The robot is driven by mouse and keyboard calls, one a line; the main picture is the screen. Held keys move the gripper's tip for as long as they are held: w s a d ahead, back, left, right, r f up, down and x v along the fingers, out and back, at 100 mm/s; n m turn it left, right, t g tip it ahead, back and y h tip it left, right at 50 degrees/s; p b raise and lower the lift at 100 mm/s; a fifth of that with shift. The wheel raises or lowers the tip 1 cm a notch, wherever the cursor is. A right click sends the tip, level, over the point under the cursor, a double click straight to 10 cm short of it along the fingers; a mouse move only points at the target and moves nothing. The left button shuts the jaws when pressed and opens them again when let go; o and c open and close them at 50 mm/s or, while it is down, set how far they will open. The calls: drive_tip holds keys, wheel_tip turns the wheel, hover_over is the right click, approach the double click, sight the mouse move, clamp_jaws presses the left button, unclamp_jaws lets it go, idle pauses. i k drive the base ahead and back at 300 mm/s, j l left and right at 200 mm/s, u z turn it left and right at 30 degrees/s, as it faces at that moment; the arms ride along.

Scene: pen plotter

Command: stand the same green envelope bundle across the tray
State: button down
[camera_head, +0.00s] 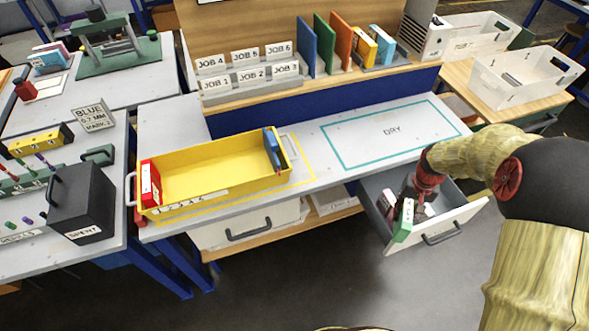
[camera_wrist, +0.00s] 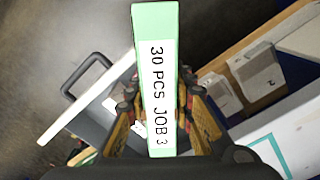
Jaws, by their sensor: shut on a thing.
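The green envelope bundle (camera_head: 404,220) is in my gripper (camera_head: 408,195), over the open drawer at the lower right of the head view. In the wrist view the bundle (camera_wrist: 156,75) stands upright between the fingers, with a white label reading "30 PCS JOB 3". My gripper (camera_wrist: 158,118) is shut on it. The yellow tray (camera_head: 212,165) sits on the bench to the left, well apart from the gripper. A red bundle (camera_head: 150,184) stands at its left end and a blue bundle (camera_head: 272,147) at its right end. The tray floor between them is bare.
The open drawer (camera_head: 455,222) juts from the bench front and holds other pale items. The outlined DRY area (camera_head: 390,132) is empty. A JOB card rack (camera_head: 250,75) and coloured folders (camera_head: 325,45) stand behind the tray. A black SPENT box (camera_head: 80,200) is at left.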

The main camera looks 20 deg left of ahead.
sight(193, 185)
drive_tip(key=u, duration=1.75)
drive_tip(key=j+z, duration=0.2)
drive_tip(key=j, duration=0.45)
drive_tip(key=k+j+z, duration=0.2)
drive_tip(key=j, duration=0.4)
drive_tip(key=i, duration=0.1)
